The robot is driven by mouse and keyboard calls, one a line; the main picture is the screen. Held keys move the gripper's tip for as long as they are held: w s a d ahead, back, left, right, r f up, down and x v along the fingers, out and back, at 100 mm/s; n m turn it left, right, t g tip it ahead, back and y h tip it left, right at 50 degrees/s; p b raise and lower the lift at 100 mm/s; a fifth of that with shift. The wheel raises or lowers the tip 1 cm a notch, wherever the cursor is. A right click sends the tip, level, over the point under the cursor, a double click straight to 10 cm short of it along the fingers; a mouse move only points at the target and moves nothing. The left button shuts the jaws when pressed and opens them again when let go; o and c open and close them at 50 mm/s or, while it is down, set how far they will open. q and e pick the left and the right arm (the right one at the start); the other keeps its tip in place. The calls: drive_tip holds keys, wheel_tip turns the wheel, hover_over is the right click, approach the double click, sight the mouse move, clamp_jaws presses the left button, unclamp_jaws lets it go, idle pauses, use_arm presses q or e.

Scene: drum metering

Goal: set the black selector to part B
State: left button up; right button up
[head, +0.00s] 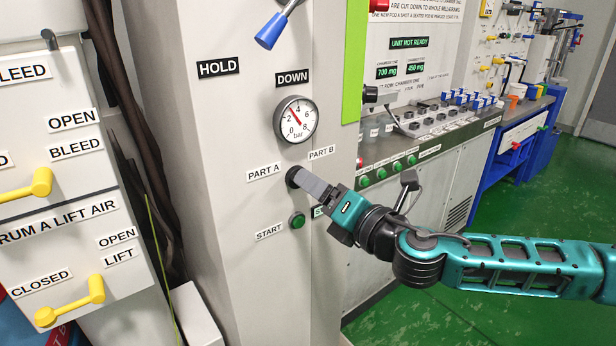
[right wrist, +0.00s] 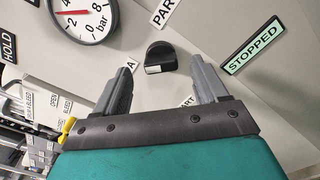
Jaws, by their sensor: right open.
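The black selector (head: 291,177) is a small round knob on the grey panel, partly hidden behind my fingers in the head view. The right wrist view shows the selector (right wrist: 160,52) with a white mark on its near face; I cannot tell which label it points to. The PART A label (head: 264,171) is to its left and the PART B label (head: 321,153) to its upper right. My right gripper (head: 306,181) is open at the selector. In the right wrist view its fingertips (right wrist: 161,76) stand apart in front of the knob, with nothing between them. My left gripper is out of view.
A pressure gauge (head: 296,119) is above the selector. A green start button (head: 297,220) is just below. A blue-handled lever (head: 271,31) is at the top. Yellow-handled valves (head: 70,305) are on the left panel. A console (head: 425,125) stands to the right, with green floor beyond.

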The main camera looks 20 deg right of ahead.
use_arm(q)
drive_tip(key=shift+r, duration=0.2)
use_arm(e)
drive_tip(key=shift+x, duration=2)
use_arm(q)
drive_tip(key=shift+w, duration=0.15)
use_arm(e)
drive_tip(key=c, duration=1)
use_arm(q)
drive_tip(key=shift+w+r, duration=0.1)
use_arm(e)
drive_tip(key=shift+o, duration=0.2)
